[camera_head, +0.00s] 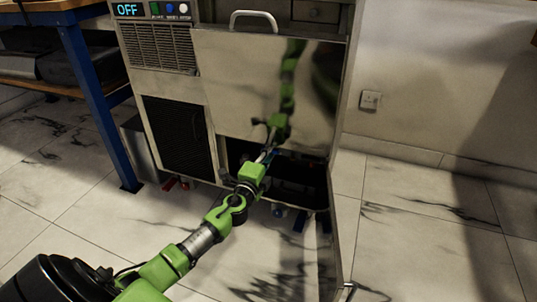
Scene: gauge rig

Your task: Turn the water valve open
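My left arm reaches from the lower left to the steel cabinet (222,75). My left gripper (268,154) is at the dark lower opening (300,182), just below the shiny panel (255,80). Its fingers are small and dark against the opening, so I cannot tell whether they are open or shut, or touching anything. Small blue parts (278,210) show below the opening, and a red part (183,184) shows low at the left. I cannot tell which part is the water valve. My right gripper is not in view.
A control strip with an "OFF" display (128,9) tops the cabinet's left side. The panel has a handle (253,17) and mirrors my arm. A blue-legged bench (95,90) stands left. A wall socket (371,100) is at right. The tiled floor at right is clear.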

